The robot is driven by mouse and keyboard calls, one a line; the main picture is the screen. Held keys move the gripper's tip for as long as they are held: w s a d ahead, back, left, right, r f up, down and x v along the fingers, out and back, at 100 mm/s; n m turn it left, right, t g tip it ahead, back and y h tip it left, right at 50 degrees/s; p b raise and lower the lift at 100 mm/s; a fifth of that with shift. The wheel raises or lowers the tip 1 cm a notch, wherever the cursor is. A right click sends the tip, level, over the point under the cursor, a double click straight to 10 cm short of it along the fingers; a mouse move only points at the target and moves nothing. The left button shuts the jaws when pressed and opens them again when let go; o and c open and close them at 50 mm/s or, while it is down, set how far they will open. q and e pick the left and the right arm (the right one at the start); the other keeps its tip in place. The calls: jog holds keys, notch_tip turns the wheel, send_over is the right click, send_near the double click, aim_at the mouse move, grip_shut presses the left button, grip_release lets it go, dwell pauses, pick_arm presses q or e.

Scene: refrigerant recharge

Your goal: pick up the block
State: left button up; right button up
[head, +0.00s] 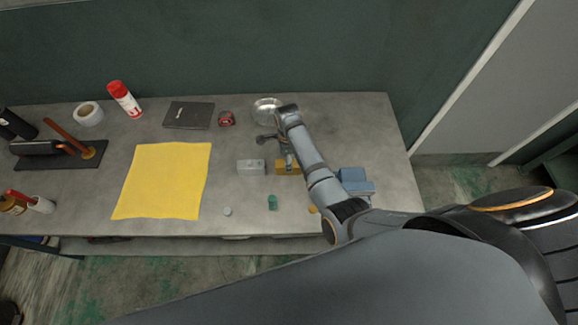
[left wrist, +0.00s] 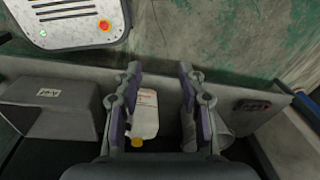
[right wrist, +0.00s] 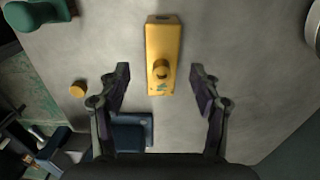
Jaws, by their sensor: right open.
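A yellow block (right wrist: 163,35) with a round knob on its top face lies on the grey table in the right wrist view. In the head view the yellow block (head: 282,169) is partly covered by my right arm. My right gripper (right wrist: 161,80) is open above the block's knobbed end, with a finger on each side and a gap to both. A light grey block (head: 251,167) sits just left of the yellow one. My left gripper (left wrist: 158,75) is open and empty, away from the table top, and shows only in the left wrist view.
A green piece (head: 272,202) and a small orange-yellow cap (right wrist: 78,89) lie near the front edge. Blue blocks (head: 357,181) are to the right, a metal dish (head: 267,106) behind. A yellow cloth (head: 164,180) covers the left middle. A white bottle (left wrist: 146,112) is below my left gripper.

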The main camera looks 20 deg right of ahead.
jog(key=shift+w+d+f, duration=0.1)
jog(key=shift+w+f, duration=0.05)
jog(key=shift+f, duration=0.3)
jog(key=shift+w+d+f, duration=0.1)
jog(key=shift+w+f, duration=0.05)
jog(key=shift+f, duration=0.55)
jog(key=f+b, duration=0.2)
jog(key=b, duration=0.1)
jog(key=f+b, duration=0.1)
jog(key=f, duration=0.1)
jog(key=shift+s, duration=0.3)
jog(key=shift+f+b, duration=0.2)
jog(key=shift+b, duration=0.2)
jog(key=shift+w+r, duration=0.15)
jog(key=shift+r, duration=0.1)
jog(key=c, duration=0.6)
pick_arm(q)
jog(key=f, duration=0.3)
jog(key=w+f, duration=0.1)
jog(key=shift+d+f, duration=0.15)
jog(key=shift+d, duration=0.1)
pick_arm(e)
grip_shut()
